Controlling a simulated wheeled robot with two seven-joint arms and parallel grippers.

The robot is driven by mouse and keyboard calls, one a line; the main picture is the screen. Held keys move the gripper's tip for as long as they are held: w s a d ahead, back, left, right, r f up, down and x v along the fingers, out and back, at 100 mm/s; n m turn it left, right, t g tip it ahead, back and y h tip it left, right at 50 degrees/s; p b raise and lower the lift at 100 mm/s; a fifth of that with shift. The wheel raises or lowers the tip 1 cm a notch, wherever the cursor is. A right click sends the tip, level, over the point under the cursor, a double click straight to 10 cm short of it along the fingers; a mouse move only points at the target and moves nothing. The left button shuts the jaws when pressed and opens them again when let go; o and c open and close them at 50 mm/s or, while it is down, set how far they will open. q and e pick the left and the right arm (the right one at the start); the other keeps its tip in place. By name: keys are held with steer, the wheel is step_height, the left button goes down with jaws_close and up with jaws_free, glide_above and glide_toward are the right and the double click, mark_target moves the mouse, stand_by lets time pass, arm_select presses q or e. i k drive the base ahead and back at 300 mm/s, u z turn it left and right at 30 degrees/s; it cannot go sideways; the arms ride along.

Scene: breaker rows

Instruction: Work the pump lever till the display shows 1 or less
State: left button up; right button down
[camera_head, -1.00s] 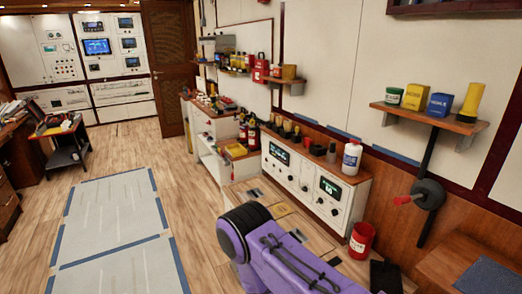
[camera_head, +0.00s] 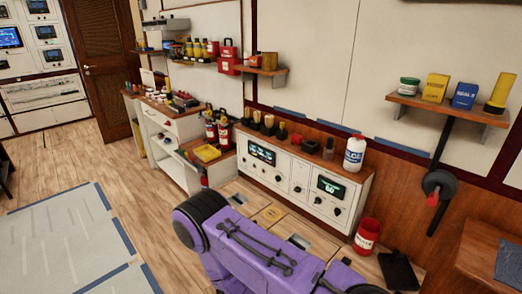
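A lever with a red grip (camera_head: 433,200) sits at a round black hub (camera_head: 440,184) on a dark upright rod against the wood-panelled wall at the right. I take it for the pump lever. A lit display (camera_head: 330,188) on the white cabinet's right part shows large digits that look like 60, though they are small. A second lit display (camera_head: 262,153) is at the cabinet's left; its text is too small to read. Neither of my grippers shows; only a purple arm of mine crosses the bottom, well left of the lever.
The white cabinet (camera_head: 299,194) carries knobs, and a white bottle (camera_head: 354,153) stands on top. A shelf (camera_head: 447,110) with containers is above the lever. The floor mat (camera_head: 70,240) at left is clear.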

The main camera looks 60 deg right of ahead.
mark_target(433, 198)
steer(key=z, duration=1.85)
steer(key=k, duration=1.3)
steer(key=z, duration=0.75)
steer(key=i, duration=1.4)
steer(key=u, duration=0.25)
